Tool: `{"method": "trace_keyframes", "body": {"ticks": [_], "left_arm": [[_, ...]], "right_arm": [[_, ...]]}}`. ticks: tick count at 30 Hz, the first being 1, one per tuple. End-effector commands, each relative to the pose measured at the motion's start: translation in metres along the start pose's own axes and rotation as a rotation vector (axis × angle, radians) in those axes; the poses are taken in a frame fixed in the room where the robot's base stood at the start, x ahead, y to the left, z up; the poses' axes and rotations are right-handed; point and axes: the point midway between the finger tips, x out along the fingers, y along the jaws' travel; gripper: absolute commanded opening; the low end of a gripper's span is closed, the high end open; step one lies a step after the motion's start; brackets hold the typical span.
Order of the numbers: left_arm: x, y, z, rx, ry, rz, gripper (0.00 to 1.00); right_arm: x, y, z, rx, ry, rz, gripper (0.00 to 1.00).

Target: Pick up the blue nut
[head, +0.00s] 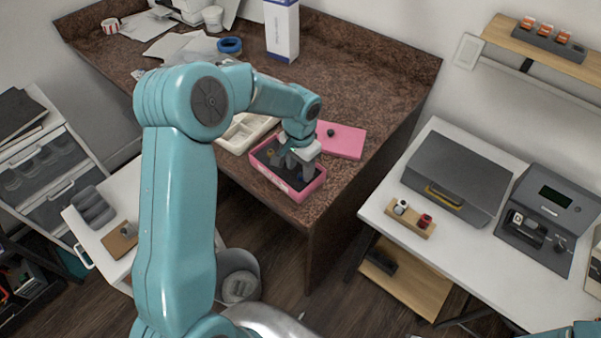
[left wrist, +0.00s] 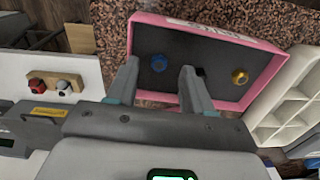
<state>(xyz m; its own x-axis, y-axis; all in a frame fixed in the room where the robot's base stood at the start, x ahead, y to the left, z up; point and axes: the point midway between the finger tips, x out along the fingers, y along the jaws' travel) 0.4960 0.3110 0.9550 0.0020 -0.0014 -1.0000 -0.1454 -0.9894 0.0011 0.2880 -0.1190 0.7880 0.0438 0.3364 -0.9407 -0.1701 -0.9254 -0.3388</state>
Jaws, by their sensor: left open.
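The blue nut (left wrist: 158,63) lies on the dark floor of a pink box (left wrist: 268,91), with a yellow nut (left wrist: 239,76) to its right in the left wrist view. My left gripper (left wrist: 158,72) is open, its two fingers on either side of the blue nut in that view; I cannot tell how far above it they are. In the head view the left gripper (head: 291,168) reaches down over the pink box (head: 306,194) on the brown counter, and it mostly hides the blue nut. The right gripper is not in view.
A pink lid (head: 346,143) with a dark knob lies right of the box. A white compartment tray (head: 238,138) stands behind it at the left. The counter's front edge (head: 310,222) is close to the box. A white table (head: 465,240) stands to the right.

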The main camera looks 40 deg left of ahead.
Motion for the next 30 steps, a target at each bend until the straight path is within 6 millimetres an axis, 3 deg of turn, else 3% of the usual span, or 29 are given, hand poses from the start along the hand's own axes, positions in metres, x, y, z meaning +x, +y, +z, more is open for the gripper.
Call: {"method": "trace_keyframes", "body": {"ticks": [5,12,14,17,30], "left_arm": [[0.021,0.000,-0.001,0.000,-0.001,0.001,0.51],[0.024,0.000,-0.002,0.001,0.001,0.000,0.51],[0.024,0.000,-0.002,0.001,0.001,0.000,0.35],[0.024,0.000,-0.002,0.001,0.001,0.001,0.02],[0.018,0.000,-0.002,0.001,0.002,0.000,0.00]], "right_arm": [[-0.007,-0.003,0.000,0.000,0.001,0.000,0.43],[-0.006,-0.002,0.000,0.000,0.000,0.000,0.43],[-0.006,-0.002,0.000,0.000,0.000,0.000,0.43],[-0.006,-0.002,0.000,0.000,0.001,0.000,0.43],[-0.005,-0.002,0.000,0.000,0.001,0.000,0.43]]}}
